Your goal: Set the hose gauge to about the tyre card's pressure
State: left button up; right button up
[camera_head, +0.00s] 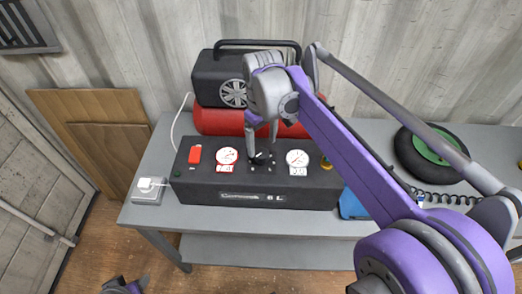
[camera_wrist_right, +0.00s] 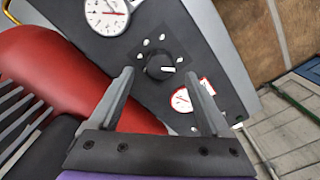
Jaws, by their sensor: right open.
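The black control box (camera_head: 255,190) on the table carries a red-rimmed gauge (camera_head: 227,156), a white-rimmed gauge (camera_head: 297,158) and a black knob (camera_head: 259,158) between them. Their small labels and exact needle readings are not legible. My right gripper (camera_head: 262,140) is open, pointing down over the knob. In the right wrist view the knob (camera_wrist_right: 160,67), with its white pointer mark, lies beyond and between the open fingers (camera_wrist_right: 163,85); nothing is held. The wrist view also shows the white-rimmed gauge (camera_wrist_right: 107,14) and red-rimmed gauge (camera_wrist_right: 187,98). No tyre card is readable.
A red compressor tank (camera_head: 215,122) stands behind the box. A red switch (camera_head: 195,154) sits on its left part and a brass fitting (camera_head: 326,163) on its right. A tyre (camera_head: 415,160) and coiled hose (camera_head: 433,195) lie right, partly behind my arm.

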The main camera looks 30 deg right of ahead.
aim_at(262, 152)
jog(key=shift+f, duration=2.05)
grip_shut()
